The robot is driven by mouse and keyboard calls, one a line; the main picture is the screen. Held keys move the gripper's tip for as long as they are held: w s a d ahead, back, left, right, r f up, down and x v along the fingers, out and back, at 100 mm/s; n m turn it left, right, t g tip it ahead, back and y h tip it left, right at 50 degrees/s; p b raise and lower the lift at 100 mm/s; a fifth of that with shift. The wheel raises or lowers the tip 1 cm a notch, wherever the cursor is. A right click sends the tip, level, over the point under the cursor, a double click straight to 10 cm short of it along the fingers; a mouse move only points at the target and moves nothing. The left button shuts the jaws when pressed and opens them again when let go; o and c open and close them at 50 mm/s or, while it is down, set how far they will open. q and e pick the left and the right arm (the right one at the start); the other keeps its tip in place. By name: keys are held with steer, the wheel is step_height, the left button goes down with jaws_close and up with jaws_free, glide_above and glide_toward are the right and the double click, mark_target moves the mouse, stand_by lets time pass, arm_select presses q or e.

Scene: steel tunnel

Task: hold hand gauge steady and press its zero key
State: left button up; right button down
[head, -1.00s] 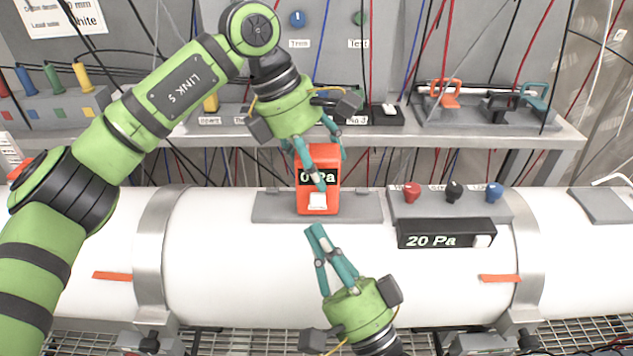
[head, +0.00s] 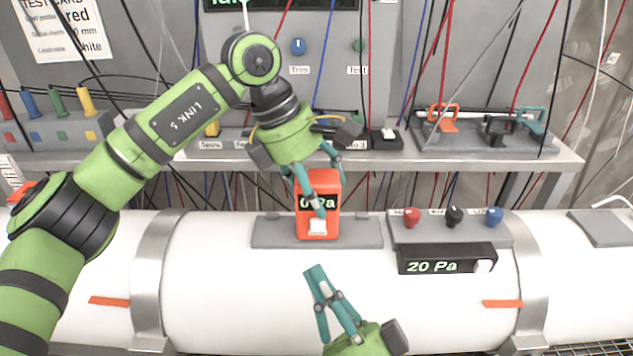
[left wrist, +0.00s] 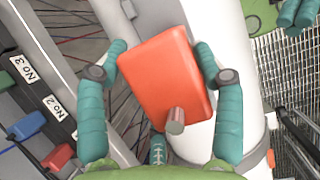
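The hand gauge (head: 330,182) is a red-orange box on a grey plate (head: 275,233) on top of the white tube. Its display shows "Pa", with the reading partly covered by a teal finger. A white key (head: 317,226) is low on its front. My left gripper (head: 326,182) reaches down from above with its fingers on opposite sides of the gauge. In the left wrist view the gauge (left wrist: 165,75) sits between both fingers, seemingly touching them. My right gripper (head: 315,269) is below and in front of the gauge, apart from it, fingertips together and empty.
To the right, a grey block carries red, black and blue knobs above a black "20 Pa" display (head: 445,260) with its own white key. A shelf (head: 450,165) with connectors and clamps runs behind. Many cables hang at the back.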

arm_select(q)
steer(key=shift+o, duration=1.1)
steer(key=shift+w, duration=0.1)
